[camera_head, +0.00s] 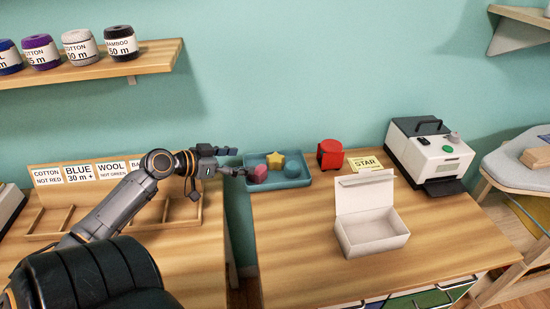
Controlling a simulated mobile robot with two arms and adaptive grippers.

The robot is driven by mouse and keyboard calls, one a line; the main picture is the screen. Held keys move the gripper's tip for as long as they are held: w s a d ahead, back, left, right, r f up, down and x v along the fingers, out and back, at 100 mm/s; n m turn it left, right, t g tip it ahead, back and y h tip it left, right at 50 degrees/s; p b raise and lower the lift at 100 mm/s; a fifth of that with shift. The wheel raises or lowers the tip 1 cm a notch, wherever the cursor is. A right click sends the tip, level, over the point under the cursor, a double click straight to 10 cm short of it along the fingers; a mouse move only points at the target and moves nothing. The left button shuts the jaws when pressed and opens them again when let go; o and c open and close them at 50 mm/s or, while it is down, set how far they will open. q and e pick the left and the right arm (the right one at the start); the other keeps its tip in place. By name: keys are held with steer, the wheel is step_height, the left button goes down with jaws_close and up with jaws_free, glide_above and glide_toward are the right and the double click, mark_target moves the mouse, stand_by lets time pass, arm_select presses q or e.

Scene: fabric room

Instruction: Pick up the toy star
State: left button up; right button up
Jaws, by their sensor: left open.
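The yellow toy star (275,160) lies in a shallow blue tray (301,182) at the back left of the right-hand table. A pink toy piece (261,172) is left of the star in the tray, and a blue-grey rounded piece (292,168) is right of it. My left gripper (242,161) is open at the tray's left edge, its fingers pointing right towards the pink piece and the star. It looks empty and apart from the star; whether a finger touches the pink piece is unclear. My right gripper is not in view.
A red block-like object (330,154) and a yellow "STAR" card (365,164) are right of the tray. An open white box (372,231) stands mid-table, with a white and black machine (430,150) behind it. A wooden sorting tray (60,219) is on the left table. The front left tabletop is clear.

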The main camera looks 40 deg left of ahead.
mark_target(273, 159)
arm_select(q)
steer(key=x, duration=0.6)
steer(key=p+x, duration=0.1)
steer(key=x, duration=0.5)
steer(key=shift+w+a+f, duration=0.1)
steer(key=shift+a+f, duration=0.05)
steer(key=shift+f, duration=0.15)
steer(key=c, duration=0.9)
